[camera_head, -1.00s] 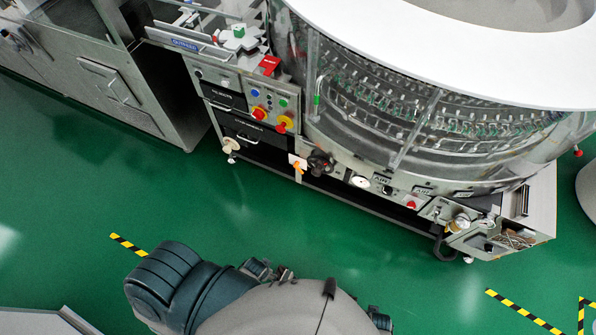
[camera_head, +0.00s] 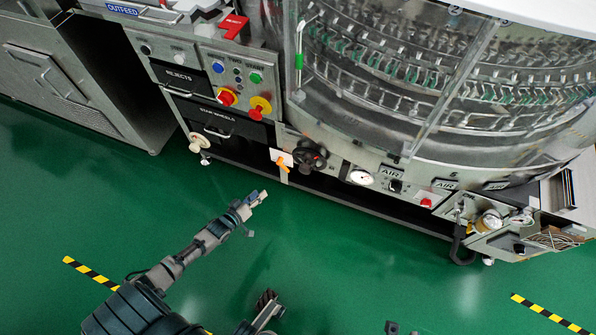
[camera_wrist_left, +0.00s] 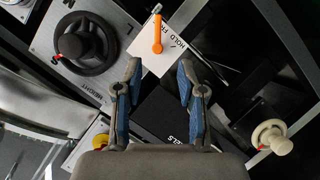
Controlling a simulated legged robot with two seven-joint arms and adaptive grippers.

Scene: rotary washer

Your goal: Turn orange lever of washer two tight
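The orange lever (camera_head: 282,164) sits on a white label plate on the lower front edge of the washer (camera_head: 330,150), left of a black handwheel (camera_head: 310,155). In the left wrist view the orange lever (camera_wrist_left: 157,36) hangs from a small metal pivot, ahead of and between the fingertips. My left gripper (camera_head: 260,205) is below the lever in the head view, apart from it, with green floor between. In the left wrist view my left gripper (camera_wrist_left: 159,75) is open and empty, its blue-padded fingers spread.
The black handwheel also shows in the left wrist view (camera_wrist_left: 85,43), close left of the lever. Red and yellow knobs (camera_head: 260,108) and drawers are above left. A cream knob (camera_head: 196,143) sticks out at left. Green floor (camera_head: 330,250) in front is clear.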

